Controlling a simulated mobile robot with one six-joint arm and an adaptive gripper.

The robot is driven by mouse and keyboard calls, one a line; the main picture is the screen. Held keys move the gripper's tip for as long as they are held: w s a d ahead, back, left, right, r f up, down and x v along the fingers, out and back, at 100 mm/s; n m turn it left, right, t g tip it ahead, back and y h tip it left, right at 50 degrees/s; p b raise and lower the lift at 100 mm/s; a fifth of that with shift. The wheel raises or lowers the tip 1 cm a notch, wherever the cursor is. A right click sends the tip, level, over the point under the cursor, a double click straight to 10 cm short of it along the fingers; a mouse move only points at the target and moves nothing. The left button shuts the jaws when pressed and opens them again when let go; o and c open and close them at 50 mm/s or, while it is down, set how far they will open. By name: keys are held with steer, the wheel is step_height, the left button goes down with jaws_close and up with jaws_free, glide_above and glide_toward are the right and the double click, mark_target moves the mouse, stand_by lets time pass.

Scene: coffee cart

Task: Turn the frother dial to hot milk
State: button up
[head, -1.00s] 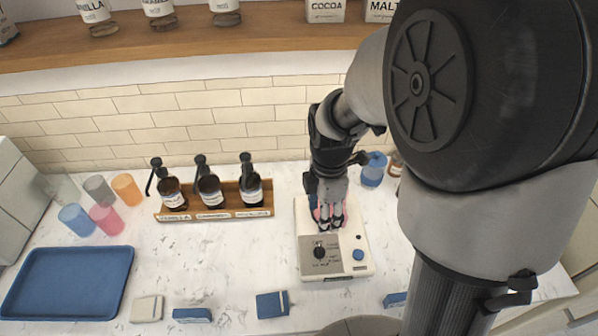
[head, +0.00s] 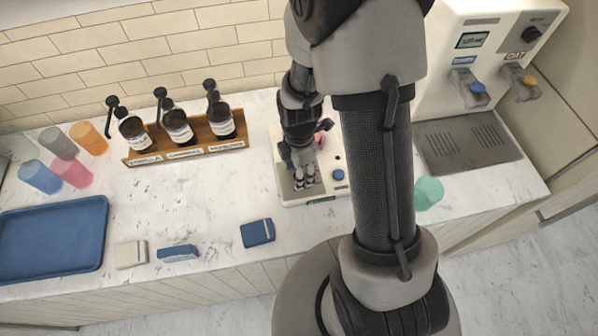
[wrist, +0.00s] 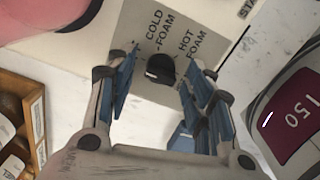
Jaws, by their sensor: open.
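The frother (head: 290,196) is a white box on the counter with a grey panel on its front part. In the wrist view its black dial (wrist: 160,68) sits on the grey panel (wrist: 188,22), with COLD FOAM and HOT FOAM printed beside it. No hot milk label is readable, and I cannot tell for sure where the dial points. My gripper (wrist: 164,74) is open, with a blue-padded finger on each side of the dial; contact cannot be told. In the head view my gripper (head: 305,178) is over the panel and hides the dial.
A pink vessel (head: 322,137) stands on the frother behind my gripper. A blue button (head: 338,175) is right of the panel. A syrup bottle rack (head: 190,155) stands to the left, and a two-tap dispenser (head: 440,75) to the right. The front counter has small folded cloths.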

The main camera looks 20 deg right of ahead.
steer(key=shift+f, duration=0.25)
steer(key=shift+c, duration=0.5)
steer(key=c, duration=1)
